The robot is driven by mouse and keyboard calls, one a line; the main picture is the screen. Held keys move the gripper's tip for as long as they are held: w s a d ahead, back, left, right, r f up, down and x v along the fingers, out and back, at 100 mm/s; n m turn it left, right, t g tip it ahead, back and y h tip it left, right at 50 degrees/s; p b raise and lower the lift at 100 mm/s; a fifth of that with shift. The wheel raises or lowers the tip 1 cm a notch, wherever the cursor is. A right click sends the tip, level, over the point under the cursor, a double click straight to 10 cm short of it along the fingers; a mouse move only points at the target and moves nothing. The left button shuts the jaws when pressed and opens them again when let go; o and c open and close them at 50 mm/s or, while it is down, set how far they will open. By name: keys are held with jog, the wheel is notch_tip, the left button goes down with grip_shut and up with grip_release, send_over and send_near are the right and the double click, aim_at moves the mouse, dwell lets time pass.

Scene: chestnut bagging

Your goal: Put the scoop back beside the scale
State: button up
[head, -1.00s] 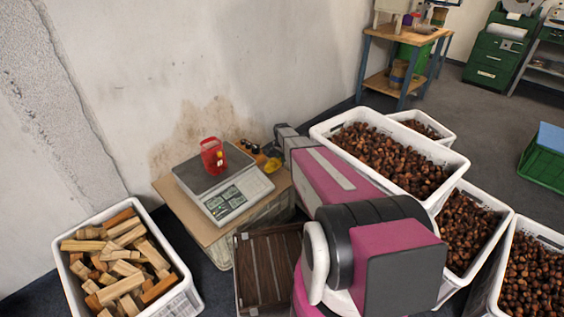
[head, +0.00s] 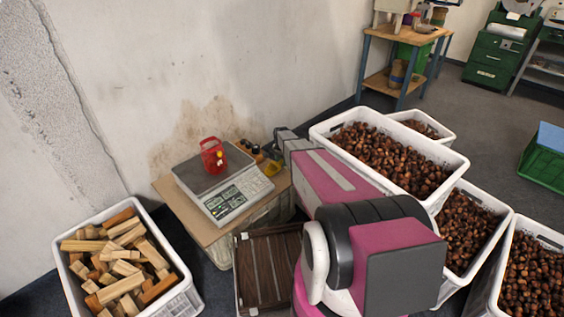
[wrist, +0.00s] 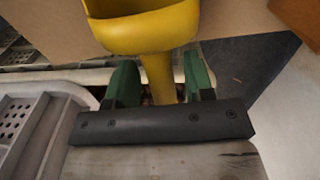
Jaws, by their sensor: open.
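The yellow scoop (head: 272,168) sits on the cardboard-coloured top just right of the scale (head: 228,192). In the wrist view the scoop's bowl (wrist: 145,28) is at the top, and its handle (wrist: 160,78) runs down between the fingers of my gripper (wrist: 162,84). My gripper is open, with a green finger on either side of the handle and a visible gap on each side. In the head view my arm hides most of my gripper. A red container (head: 212,156) stands on the scale's plate.
A white crate of wood blocks (head: 178,300) stands at the left. White crates of chestnuts (head: 455,160) stand at the right. A dark slatted crate (head: 237,262) is in front of the scale. The wall is close behind the scale.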

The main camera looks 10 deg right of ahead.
notch_tip(320, 180, up, 12)
jog(key=s+a+r+n, duration=0.1)
jog(key=s+r+n, duration=0.2)
jog(key=s, duration=0.8)
jog(key=s+a+r+n, duration=0.1)
jog(key=s+r+n, duration=0.2)
jog(key=s, duration=0.8)
jog(key=s+a+r+n, duration=0.2)
jog(key=s+r+n, duration=0.2)
jog(key=s, duration=0.7)
jog(key=shift+s+n, duration=0.3)
jog(key=shift+n, duration=0.3)
